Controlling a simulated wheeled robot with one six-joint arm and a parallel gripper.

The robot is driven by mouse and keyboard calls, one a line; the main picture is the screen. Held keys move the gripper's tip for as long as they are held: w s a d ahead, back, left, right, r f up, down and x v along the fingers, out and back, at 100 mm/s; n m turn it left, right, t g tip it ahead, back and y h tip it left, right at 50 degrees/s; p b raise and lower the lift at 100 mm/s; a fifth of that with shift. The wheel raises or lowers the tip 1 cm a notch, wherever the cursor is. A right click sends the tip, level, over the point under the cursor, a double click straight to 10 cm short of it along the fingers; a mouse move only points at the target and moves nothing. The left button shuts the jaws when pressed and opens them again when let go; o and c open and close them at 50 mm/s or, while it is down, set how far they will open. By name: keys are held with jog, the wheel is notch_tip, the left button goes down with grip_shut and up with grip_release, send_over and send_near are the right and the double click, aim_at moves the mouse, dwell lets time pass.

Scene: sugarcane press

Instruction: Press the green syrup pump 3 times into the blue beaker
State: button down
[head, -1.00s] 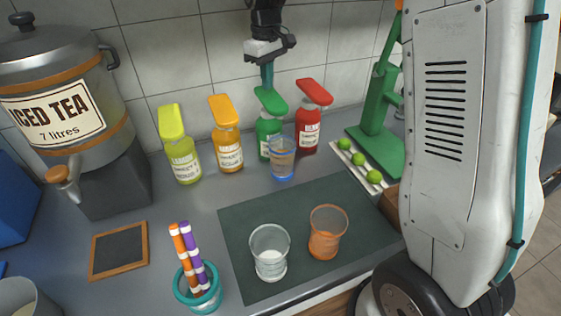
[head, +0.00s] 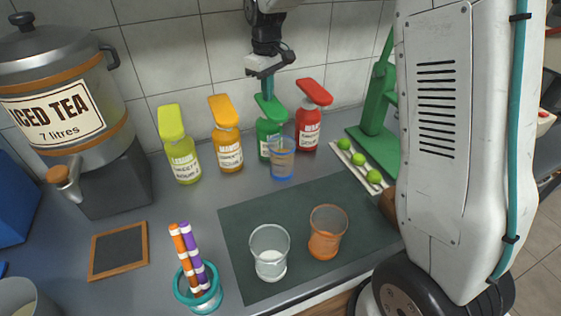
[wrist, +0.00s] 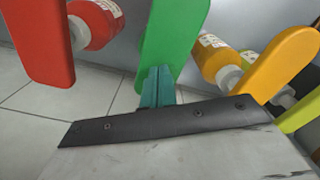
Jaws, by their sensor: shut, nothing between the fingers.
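The green syrup pump (head: 268,129) stands in the row of bottles at the back, its green head (head: 272,108) sitting low on the bottle. The blue beaker (head: 282,165) stands right in front of it, under the front of the head, and hides part of the bottle. My gripper (head: 268,92) is shut and empty, pointing down with its teal fingertips on the top of the green head. In the wrist view the shut fingertips (wrist: 156,78) meet the green head (wrist: 170,40). I cannot tell how much syrup is in the beaker.
A red pump (head: 308,125) stands close on the right, orange (head: 228,145) and yellow-green (head: 182,155) pumps on the left. A clear beaker (head: 269,250) and an orange beaker (head: 327,232) stand on the dark mat (head: 240,225). A green press (head: 376,120) stands at right.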

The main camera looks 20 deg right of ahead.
jog(key=shift+f, duration=0.45)
jog(key=shift+r, duration=2.2)
